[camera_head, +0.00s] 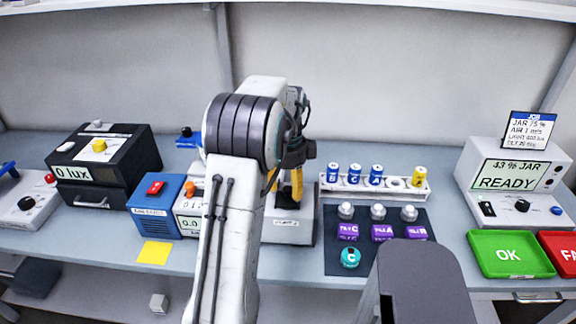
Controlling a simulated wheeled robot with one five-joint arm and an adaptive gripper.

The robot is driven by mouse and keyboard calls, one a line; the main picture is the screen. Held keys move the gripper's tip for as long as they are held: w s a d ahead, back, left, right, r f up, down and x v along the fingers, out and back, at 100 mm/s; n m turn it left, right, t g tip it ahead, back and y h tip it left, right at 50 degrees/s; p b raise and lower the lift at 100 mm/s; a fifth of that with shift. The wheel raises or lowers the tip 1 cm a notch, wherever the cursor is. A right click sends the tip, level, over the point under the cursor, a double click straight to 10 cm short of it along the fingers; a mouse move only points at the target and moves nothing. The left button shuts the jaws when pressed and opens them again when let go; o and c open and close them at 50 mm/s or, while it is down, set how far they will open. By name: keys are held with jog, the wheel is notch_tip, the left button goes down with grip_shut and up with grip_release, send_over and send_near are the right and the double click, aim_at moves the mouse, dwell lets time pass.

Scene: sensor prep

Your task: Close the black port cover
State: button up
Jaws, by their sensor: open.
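I cannot make out a separate black port cover for certain, nor whether one is open. My gripper (290,187) is in the middle, low over a white unit (289,228), well to the right of the black box. My arm hides part of the gripper and of that unit. Yellow parts show at the gripper's end, and I see nothing held.
A blue box (153,211) with a red switch and a small white meter (187,222) stand between the black box and my arm. Right are a vial rack (345,188), a dark mat (338,262) with jars, a READY unit (478,158) and a green OK tray (511,272).

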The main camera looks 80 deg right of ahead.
notch_tip(320, 180, up, 10)
dwell(0.5)
jog(key=shift+r, duration=0.1)
dwell(0.6)
